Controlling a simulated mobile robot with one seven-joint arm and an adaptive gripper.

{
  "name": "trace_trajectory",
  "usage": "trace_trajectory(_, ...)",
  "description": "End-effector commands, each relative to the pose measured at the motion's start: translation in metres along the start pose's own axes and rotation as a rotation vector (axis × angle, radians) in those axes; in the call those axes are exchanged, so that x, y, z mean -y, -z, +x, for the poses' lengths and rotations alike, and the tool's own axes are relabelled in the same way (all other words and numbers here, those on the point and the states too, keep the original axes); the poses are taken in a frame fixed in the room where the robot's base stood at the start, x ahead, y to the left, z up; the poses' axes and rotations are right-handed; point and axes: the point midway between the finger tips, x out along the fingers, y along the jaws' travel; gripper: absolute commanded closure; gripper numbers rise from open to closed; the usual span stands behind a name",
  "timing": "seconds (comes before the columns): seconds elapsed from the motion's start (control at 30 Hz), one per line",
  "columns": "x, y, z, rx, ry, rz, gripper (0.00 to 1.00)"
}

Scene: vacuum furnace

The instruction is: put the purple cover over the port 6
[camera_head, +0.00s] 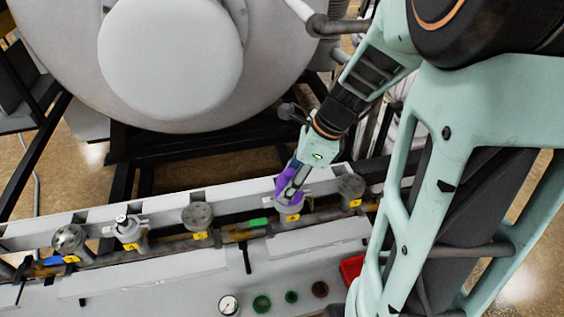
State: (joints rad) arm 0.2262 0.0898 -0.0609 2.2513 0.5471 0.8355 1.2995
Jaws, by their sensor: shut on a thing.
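The cover is at the top of a grey port (292,212) with a yellow label (293,218). I cannot tell whether the cover is seated on this port or held just above it. The label is too small to read, so I cannot tell which port is number 6.
Other labelled ports stand along the rail: a grey capped one (351,186) close on the right, another (197,215) on the left, and two farther left. A pressure gauge (229,305) and green rings (262,303) are on the front panel. A large vessel (170,60) stands behind.

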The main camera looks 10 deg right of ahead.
Motion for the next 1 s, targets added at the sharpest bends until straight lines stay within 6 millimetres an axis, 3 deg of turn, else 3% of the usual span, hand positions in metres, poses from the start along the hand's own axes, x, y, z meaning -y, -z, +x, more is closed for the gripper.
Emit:
trace_trajectory(0.87, 0.0, 0.0019, 0.0045, 0.0, 0.0, -0.001, 0.75)
trace_trajectory(0.9, 0.0001, 0.0017, 0.0042, 0.0, 0.0, -0.001, 0.47)
trace_trajectory(1.0, 0.0001, 0.0017, 0.0042, 0.0, 0.0, -0.001, 0.36)
